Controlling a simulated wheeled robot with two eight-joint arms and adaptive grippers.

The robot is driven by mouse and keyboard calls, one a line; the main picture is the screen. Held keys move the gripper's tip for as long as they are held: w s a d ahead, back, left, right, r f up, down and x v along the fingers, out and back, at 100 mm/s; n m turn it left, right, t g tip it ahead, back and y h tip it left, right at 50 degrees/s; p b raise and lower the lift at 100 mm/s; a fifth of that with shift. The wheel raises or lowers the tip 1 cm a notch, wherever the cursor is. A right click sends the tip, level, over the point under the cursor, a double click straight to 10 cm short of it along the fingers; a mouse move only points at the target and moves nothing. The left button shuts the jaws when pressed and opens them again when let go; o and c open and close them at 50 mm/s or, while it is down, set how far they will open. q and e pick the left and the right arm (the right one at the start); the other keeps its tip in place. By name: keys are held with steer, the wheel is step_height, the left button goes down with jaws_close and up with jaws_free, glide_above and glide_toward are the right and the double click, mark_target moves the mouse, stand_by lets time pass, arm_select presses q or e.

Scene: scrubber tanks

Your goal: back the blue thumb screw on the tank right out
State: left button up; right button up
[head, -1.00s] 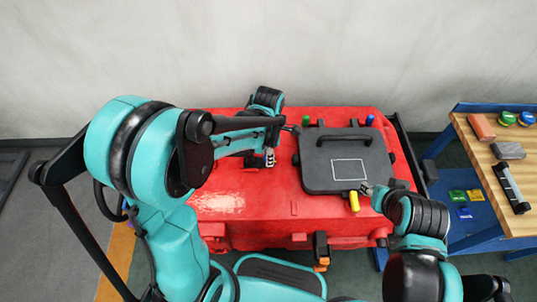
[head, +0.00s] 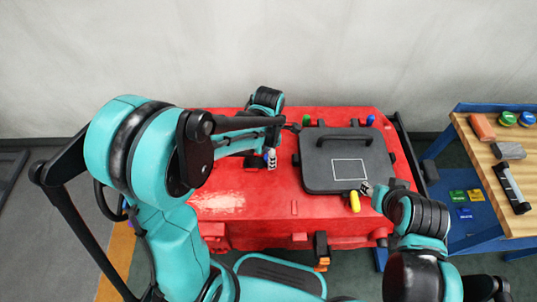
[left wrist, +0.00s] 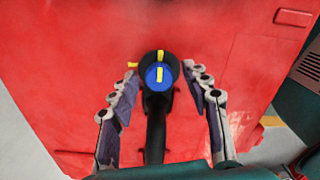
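The blue thumb screw (left wrist: 158,76) shows in the left wrist view as a round blue cap with a yellow stripe, seated in a black round fitting on the red tank (left wrist: 70,70). My left gripper (left wrist: 160,105) is open, its two fingers spread either side of the screw with clear gaps, not touching it. In the head view my left gripper (head: 270,160) is over the left-middle of the red tank (head: 250,205), and the screw is mostly hidden there. My right gripper (head: 367,188) is beside the yellow knob (head: 354,202); its fingers are too small to read.
A dark lid (head: 318,178) with a handle covers the right part of the tank. A green knob (head: 306,121) and a blue knob (head: 371,120) stand behind it. A wooden bench (head: 480,150) with blocks and coloured items stands at right. The tank's front left top is clear.

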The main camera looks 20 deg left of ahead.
arm_select(q)
steer(key=shift+r, duration=0.1)
step_height(320, 180, up, 12)
stand_by(0.5)
stand_by(0.4)
